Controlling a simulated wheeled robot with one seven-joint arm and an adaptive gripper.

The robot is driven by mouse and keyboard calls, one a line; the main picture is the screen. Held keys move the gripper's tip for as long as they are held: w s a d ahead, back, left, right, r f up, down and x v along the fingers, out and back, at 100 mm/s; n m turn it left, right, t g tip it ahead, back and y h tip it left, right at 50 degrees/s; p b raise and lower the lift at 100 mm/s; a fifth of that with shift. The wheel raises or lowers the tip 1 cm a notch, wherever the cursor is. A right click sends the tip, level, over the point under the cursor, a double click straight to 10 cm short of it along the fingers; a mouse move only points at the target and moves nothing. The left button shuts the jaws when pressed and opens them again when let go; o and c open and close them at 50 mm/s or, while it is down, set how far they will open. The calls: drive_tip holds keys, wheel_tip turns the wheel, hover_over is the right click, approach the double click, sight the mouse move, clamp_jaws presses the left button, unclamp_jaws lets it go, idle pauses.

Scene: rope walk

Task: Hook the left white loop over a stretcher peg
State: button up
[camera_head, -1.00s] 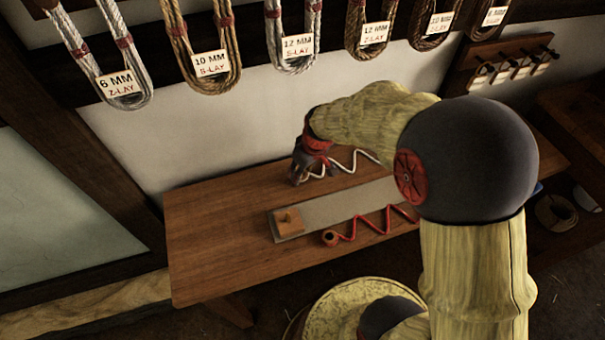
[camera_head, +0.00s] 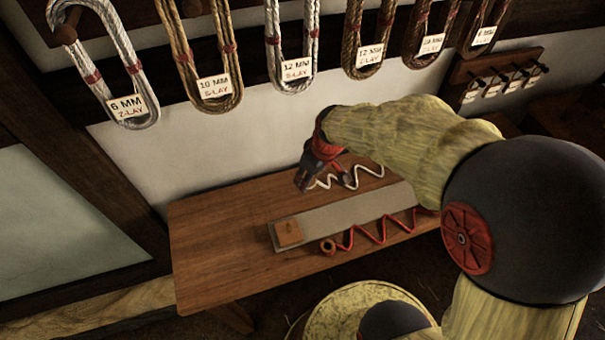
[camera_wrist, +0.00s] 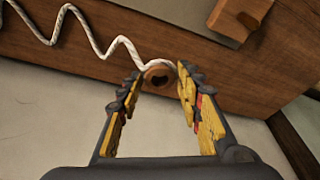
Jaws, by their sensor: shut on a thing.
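My gripper (camera_head: 302,182) is over the left part of the bench, near the left end of the zigzag white rope (camera_head: 345,180). In the wrist view my gripper (camera_wrist: 155,98) is shut on the white loop (camera_wrist: 160,76), a small brown ring at the rope's end between the fingertips. The white rope (camera_wrist: 100,45) runs from it to the upper left. The stretcher, a grey board (camera_head: 350,214), has a wooden block with a short peg (camera_head: 289,228) at its left end. The block (camera_wrist: 238,18) also shows in the wrist view. The far end of the stretcher is hidden by my arm.
A zigzag red rope (camera_head: 375,234) with a ring end (camera_head: 327,247) lies along the board's front edge. Labelled rope hanks (camera_head: 130,95) hang along the wall. A small rack (camera_head: 500,80) stands at upper right. The bench's left part (camera_head: 220,225) is clear.

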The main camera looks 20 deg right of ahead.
drive_tip(key=s+d+r+p, duration=0.2)
drive_tip(key=s+r, duration=0.2)
drive_tip(key=s, duration=0.5)
drive_tip(key=shift+r, duration=0.25)
drive_tip(key=shift+s+a, duration=0.1)
drive_tip(key=shift+a, duration=0.05)
